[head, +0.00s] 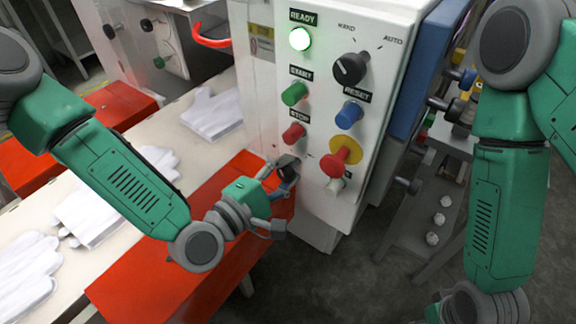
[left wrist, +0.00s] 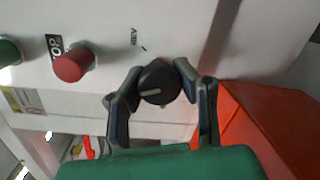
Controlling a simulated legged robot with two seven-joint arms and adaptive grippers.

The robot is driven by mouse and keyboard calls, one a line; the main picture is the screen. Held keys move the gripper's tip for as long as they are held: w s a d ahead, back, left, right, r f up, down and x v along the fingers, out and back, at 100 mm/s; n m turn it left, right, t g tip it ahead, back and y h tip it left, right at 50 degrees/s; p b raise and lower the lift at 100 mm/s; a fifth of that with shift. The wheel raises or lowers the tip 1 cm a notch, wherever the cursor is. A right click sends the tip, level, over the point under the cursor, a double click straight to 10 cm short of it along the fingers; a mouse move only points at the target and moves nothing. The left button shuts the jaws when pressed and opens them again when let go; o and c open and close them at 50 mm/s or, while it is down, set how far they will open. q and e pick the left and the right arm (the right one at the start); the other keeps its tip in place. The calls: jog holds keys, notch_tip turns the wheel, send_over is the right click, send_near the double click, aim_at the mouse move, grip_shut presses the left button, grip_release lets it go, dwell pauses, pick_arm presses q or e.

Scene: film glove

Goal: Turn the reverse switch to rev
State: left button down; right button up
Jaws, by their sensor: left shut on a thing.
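The reverse switch is a round black knob with a pale pointer line (left wrist: 158,84), on the white control panel (head: 330,205). In the left wrist view the "REV" label (left wrist: 134,37) and a short tick stand above and left of the knob. The pointer line lies roughly level, toward the left, not in line with that tick. My left gripper (head: 284,185) has its fingers around the knob, one on each side, and is shut on it. In the head view the fingers largely hide the knob. My right gripper (head: 436,312) shows only partly at the bottom edge; its fingers are hidden.
Near the switch are the red stop button (head: 293,134), green start button (head: 294,94), blue reset button (head: 349,114) and a yellow-ringed red button (head: 340,156). The ready lamp (head: 299,39) glows green. White gloves (head: 213,110) lie left. A red panel (head: 190,250) sits below my left gripper.

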pick_arm(q)
jog(key=m+p, duration=0.1)
jog(key=m, duration=0.2)
jog(key=m+y+p, duration=0.1)
jog(key=m, duration=0.2)
jog(key=shift+s+f+m, duration=0.15)
jog(key=shift+m, duration=0.25)
jog(key=m+y+p, duration=0.1)
jog(key=m+p, duration=0.1)
jog(key=m, duration=0.3)
jog(key=shift+s+f, duration=0.1)
dwell(0.4)
jog(key=c, duration=1.2)
grip_release()
jog(key=shift+o, duration=0.3)
jog(key=shift+a, duration=0.1)
jog(key=shift+r, duration=0.2)
